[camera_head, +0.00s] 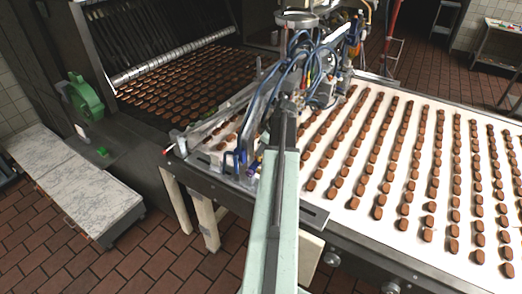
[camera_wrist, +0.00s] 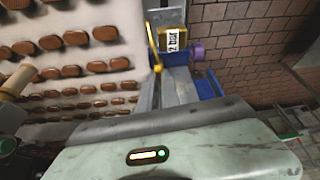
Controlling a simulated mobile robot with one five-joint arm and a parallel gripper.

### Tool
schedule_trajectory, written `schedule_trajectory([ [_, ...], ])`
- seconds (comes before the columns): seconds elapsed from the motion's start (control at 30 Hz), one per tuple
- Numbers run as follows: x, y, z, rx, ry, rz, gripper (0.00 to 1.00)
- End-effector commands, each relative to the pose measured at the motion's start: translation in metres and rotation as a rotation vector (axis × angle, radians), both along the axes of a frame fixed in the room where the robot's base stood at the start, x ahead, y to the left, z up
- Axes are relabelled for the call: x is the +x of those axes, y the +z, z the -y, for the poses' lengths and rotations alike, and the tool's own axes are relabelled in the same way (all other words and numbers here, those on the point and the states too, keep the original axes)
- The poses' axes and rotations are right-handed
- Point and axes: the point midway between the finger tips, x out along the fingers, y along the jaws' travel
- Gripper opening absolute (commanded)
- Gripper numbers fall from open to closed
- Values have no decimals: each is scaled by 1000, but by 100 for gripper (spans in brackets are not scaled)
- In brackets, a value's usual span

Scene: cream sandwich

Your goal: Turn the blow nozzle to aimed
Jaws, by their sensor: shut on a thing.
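In the wrist view, my gripper (camera_wrist: 172,88) reaches up from its pale green body toward a yellow box with a "2 bar" label (camera_wrist: 173,42). A thin yellow rod (camera_wrist: 153,46), which looks like the blow nozzle, stands upright at the jaws' left side. The jaws are shut on the nozzle, but the grip itself is mostly hidden. A purple knob (camera_wrist: 197,51) and a blue bracket (camera_wrist: 208,86) are just right of the jaws. In the head view, my arm reaches into a cluster of blue hoses and fittings (camera_head: 290,75), which hides the nozzle. Its aim cannot be told.
Rows of brown sandwich pieces lie on a white conveyor (camera_head: 345,190), right of my arm. A dark machine with more pieces (camera_head: 195,85) is at the back left. A marble-topped bench (camera_head: 85,190) stands left. Brick-coloured floor (camera_head: 130,268) is open at the front left.

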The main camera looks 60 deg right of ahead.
Motion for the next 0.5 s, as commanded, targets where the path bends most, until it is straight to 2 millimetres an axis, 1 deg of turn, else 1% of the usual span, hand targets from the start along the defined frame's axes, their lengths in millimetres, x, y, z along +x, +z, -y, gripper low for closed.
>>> schedule_trajectory([
  [0.2,0,0,-3,-4,-186,1,0],
  [0.5,1,1,-4,-3,-371,2,0],
])
